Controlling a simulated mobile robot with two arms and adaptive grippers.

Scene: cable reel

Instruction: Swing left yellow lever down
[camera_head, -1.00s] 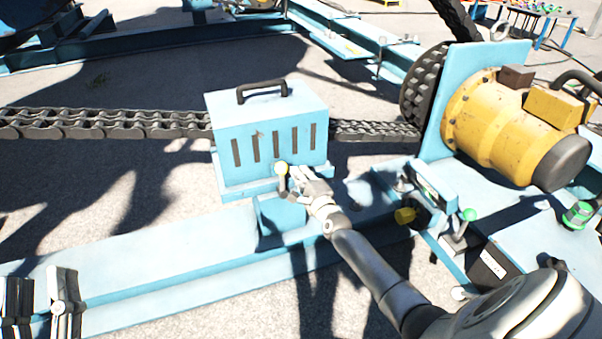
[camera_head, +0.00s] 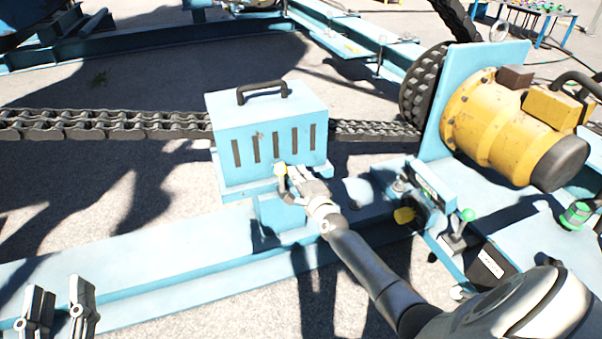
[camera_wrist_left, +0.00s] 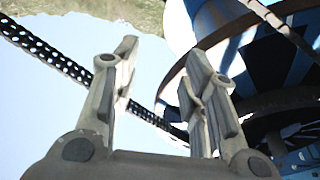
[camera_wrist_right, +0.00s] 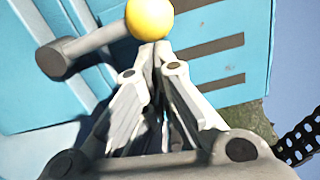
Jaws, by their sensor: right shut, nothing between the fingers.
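The left yellow lever (camera_head: 280,170), a dark stem with a round yellow knob, stands at the front foot of the blue slotted box. Its knob (camera_wrist_right: 150,18) fills the top of the right wrist view, with the stem running left from it. My right gripper (camera_head: 298,174) is shut and empty. Its fingertips (camera_wrist_right: 154,48) are right beside the knob; I cannot tell whether they touch it. My left gripper (camera_head: 58,306) is open and empty at the lower left, far from the lever; its spread fingers also show in the left wrist view (camera_wrist_left: 158,75).
The blue box (camera_head: 268,125) has a chain (camera_head: 105,124) running through it. A long blue beam (camera_head: 130,258) lies in front. At right are a yellow motor (camera_head: 500,130), another yellow knob (camera_head: 404,215) and a green-knobbed lever (camera_head: 468,215).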

